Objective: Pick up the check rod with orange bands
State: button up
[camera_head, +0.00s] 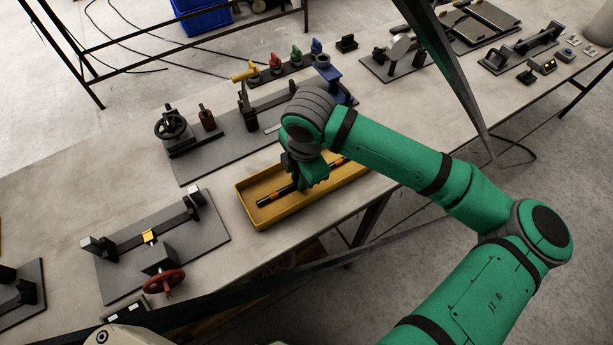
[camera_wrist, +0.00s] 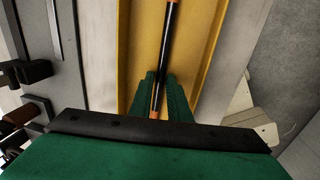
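The check rod (camera_head: 280,193) is a thin black rod with orange bands, lying lengthwise in a shallow yellow tray (camera_head: 268,222). In the wrist view the rod (camera_wrist: 168,45) runs down the yellow tray floor (camera_wrist: 145,45) and passes between my green fingers. My gripper (camera_head: 308,183) reaches down into the tray over the rod's middle and hides part of it. In the wrist view my gripper (camera_wrist: 162,82) has one finger close on each side of the rod. I cannot tell whether the fingers touch or grip it.
Behind the tray stands a grey fixture plate (camera_head: 205,158) with a black handwheel (camera_head: 171,126) and blocks. At the front left is another plate (camera_head: 120,285) with a red handwheel (camera_head: 164,281). The table's front edge lies close to the tray.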

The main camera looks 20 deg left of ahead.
jog(key=shift+c, duration=0.2)
grip_shut()
jog(key=shift+r, duration=0.1)
